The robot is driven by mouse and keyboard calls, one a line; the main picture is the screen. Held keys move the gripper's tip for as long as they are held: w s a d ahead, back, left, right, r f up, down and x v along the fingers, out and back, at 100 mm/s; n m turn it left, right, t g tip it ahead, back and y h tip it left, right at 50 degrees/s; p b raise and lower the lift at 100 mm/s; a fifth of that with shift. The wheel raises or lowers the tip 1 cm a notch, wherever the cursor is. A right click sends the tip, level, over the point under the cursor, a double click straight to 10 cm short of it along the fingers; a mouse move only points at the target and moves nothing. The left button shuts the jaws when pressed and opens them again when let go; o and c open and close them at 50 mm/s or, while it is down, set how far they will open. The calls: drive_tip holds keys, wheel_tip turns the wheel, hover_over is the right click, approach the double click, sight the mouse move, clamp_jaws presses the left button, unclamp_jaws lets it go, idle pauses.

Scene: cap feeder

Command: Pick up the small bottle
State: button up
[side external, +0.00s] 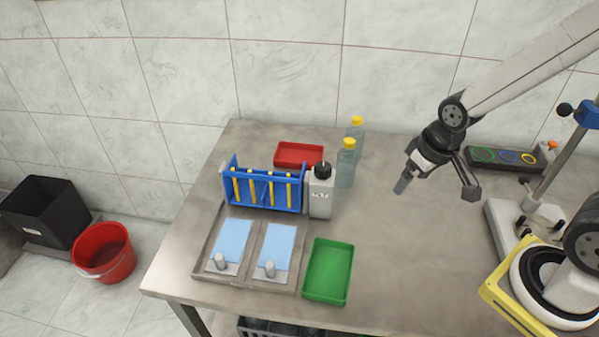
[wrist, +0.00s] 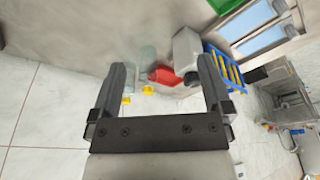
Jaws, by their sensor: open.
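Two clear bluish bottles with yellow caps stand upright on the table, a front one (side external: 345,170) and one behind it (side external: 359,136). A grey-white bottle with a black cap (side external: 320,199) stands to their left, beside the blue rack. I cannot tell which is the small bottle. My gripper (side external: 437,186) is open and empty, in the air to the right of the bottles, touching none. In the wrist view, the grey-white bottle (wrist: 187,48) and the faint clear bottles, with their yellow caps, show beyond the open fingers.
A red tray (side external: 298,154) lies behind, a green tray (side external: 328,271) in front. A metal tray (side external: 207,274) bears two blue pads. A stand (side external: 545,190) is at the right. The table's middle right is clear.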

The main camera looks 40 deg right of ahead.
drive_tip(key=w+d+m+g, duration=0.1)
drive_tip(key=w+d+m, duration=0.2)
drive_tip(key=w+m, duration=0.9)
drive_tip(key=m+g+y, duration=0.1)
drive_tip(key=m, duration=0.6)
hover_over(347, 151)
drive_tip(key=d, duration=0.2)
wheel_tip(347, 151, down, 5)
drive_tip(key=shift+f, duration=0.1)
drive_tip(key=shift+w+d+f+m, duration=0.2)
drive_tip(key=shift+w+m, duration=0.1)
drive_tip(key=shift+m, duration=0.3)
drive_tip(key=shift+w+a+f, duration=0.1)
drive_tip(key=shift+a+f, duration=0.1)
drive_tip(key=shift+f, duration=1.05)
drive_tip(key=shift+s+a+f, duration=0.1)
drive_tip(key=shift+a+f, duration=0.15)
drive_tip(key=shift+f, duration=1.05)
drive_tip(key=shift+w+a+f, duration=0.1)
drive_tip(key=shift+a+f, duration=0.1)
drive_tip(key=shift+f, duration=1.05)
clamp_jaws()
